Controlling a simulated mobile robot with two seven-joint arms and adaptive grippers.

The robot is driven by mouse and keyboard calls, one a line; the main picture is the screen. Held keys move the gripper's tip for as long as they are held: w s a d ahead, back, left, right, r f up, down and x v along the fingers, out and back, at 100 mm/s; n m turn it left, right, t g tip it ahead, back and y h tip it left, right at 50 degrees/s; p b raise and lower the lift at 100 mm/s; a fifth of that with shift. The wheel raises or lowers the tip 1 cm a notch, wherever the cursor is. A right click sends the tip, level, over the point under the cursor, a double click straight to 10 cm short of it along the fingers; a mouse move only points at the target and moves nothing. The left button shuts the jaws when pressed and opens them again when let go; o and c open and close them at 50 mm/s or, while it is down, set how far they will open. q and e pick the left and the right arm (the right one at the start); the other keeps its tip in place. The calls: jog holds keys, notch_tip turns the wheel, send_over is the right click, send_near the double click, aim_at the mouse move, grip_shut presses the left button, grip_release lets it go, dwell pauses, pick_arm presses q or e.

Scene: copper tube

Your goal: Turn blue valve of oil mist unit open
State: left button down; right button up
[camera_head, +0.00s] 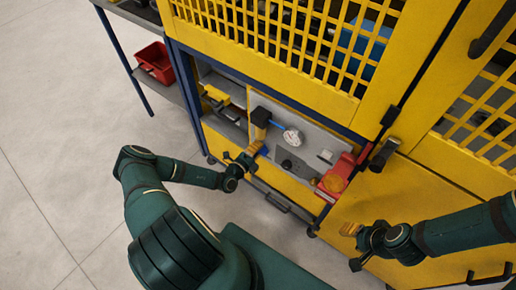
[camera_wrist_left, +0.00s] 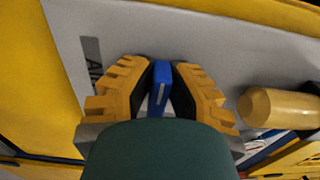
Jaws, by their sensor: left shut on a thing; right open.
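The blue valve (camera_wrist_left: 161,88) is a small blue lever in front of a grey panel in the left wrist view. My left gripper (camera_wrist_left: 160,76) is shut on it, one yellow ribbed finger on each side. In the head view my left gripper (camera_head: 247,155) is at the lower left of the grey panel; the valve is mostly hidden there. My right gripper (camera_head: 353,246) is open and empty before the yellow door, well right of the unit.
A red part (camera_head: 336,176) sits at the right of the panel recess. A yellow grille (camera_head: 290,35) is above, and a black handle (camera_head: 278,203) is below. A red bin (camera_head: 155,62) stands on a shelf at the left. The floor at the left is clear.

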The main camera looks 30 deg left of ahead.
dwell(0.4)
pick_arm(q)
jog(key=c, duration=0.9)
grip_release()
jog(key=shift+w, duration=0.1)
jog(key=shift+c, duration=0.2)
jog(key=s, duration=1.2)
jog(key=shift+a, duration=0.45)
